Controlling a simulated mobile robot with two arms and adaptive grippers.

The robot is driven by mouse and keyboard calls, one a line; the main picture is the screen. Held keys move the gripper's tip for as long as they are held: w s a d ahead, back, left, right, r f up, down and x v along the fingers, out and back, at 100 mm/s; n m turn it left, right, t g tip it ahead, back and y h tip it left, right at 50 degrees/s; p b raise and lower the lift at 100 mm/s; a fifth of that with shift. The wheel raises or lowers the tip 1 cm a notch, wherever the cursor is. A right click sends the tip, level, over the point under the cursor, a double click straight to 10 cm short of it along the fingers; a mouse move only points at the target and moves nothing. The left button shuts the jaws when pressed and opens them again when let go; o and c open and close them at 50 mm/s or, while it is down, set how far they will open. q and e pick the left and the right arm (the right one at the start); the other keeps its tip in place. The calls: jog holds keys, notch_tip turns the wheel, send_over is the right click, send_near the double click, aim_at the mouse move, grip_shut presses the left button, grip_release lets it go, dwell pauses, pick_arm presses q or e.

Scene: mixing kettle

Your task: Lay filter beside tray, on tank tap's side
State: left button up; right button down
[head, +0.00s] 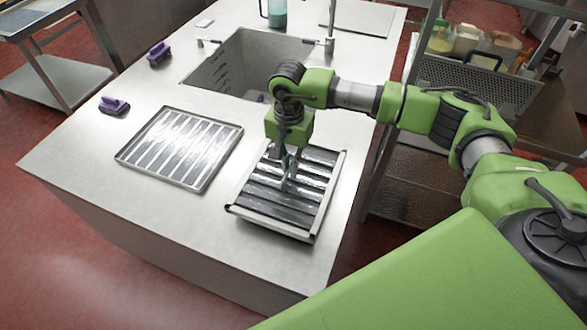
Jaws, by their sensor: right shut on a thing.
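The filter (262,208) is a dark slatted panel in a light metal frame, at the right front of the counter. My right gripper (287,180) points down over its middle and is shut on it; the exact grip is partly hidden by the gripper. I cannot tell whether the filter rests on the counter or hangs just above it. The tray (157,175) is a shallow metal rectangle with bright stripes inside, lying left of the filter with a narrow gap. The sunken tank (225,68) is behind them, with a tap-like fitting (330,44) at its right rim. My left gripper is out of view.
Two purple-handled brushes (114,105) (158,53) lie left of the tray and tank. A small fitting (207,43) is on the tank's left rim. A jug (277,14) stands behind. A shelf rack (470,85) stands right of the counter. The counter's front left is clear.

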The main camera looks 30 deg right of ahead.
jog(key=shift+d+f, duration=0.35)
jog(key=shift+d, duration=0.05)
notch_tip(320, 180, down, 3)
jog(key=shift+d+r+p, duration=0.1)
jog(key=shift+p, duration=1.05)
jog(key=shift+w+f, duration=0.1)
jog(key=shift+f, duration=0.2)
jog(key=c, duration=2.2)
grip_release()
jog(key=shift+f, duration=0.15)
